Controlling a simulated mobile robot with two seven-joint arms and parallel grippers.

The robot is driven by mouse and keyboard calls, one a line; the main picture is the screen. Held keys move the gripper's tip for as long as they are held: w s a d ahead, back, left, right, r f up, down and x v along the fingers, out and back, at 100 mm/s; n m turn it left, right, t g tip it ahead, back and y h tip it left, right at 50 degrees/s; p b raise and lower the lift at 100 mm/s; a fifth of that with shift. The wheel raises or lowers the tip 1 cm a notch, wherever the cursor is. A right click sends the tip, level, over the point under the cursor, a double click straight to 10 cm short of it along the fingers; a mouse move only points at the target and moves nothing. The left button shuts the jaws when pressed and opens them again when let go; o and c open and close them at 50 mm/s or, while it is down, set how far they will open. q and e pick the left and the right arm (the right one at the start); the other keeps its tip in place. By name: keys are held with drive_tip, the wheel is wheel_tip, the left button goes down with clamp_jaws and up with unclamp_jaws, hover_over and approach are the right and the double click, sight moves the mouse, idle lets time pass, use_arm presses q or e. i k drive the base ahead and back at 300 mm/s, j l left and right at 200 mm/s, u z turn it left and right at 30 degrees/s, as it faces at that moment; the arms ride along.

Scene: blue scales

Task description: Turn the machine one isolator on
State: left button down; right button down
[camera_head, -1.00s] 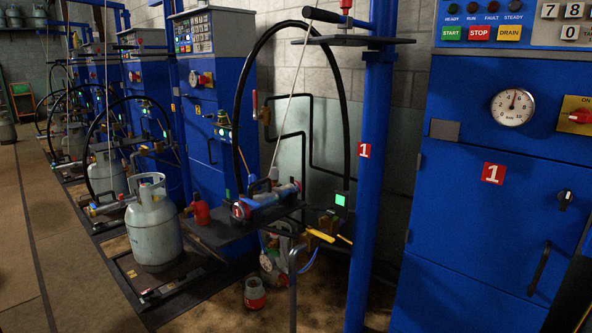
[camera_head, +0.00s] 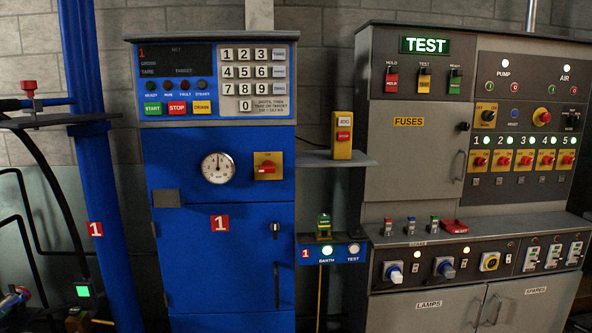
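The blue machine one cabinet (camera_head: 222,265) stands left of centre with a red "1" label on its door. A red rotary switch on a yellow plate (camera_head: 267,166) sits on its upper right, beside a round gauge (camera_head: 218,168). The switch's handle looks roughly level; its marking is too small to read. The grey panel at the right has a row of red switches on yellow plates numbered 1 to 5. The switch under number 1 (camera_head: 480,161) is the leftmost, with a small green light above it. Neither of my grippers is in view.
A keypad (camera_head: 252,79) and START, STOP and DRAIN buttons are above the gauge. A small shelf (camera_head: 337,159) with a yellow button box (camera_head: 343,135) juts out between the cabinets. A blue post (camera_head: 104,190) stands at the left.

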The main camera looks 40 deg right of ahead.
sight(268, 168)
drive_tip(key=z, duration=1)
drive_tip(key=i+l+z, duration=0.15)
drive_tip(key=l, duration=0.35)
drive_tip(key=k, duration=0.1)
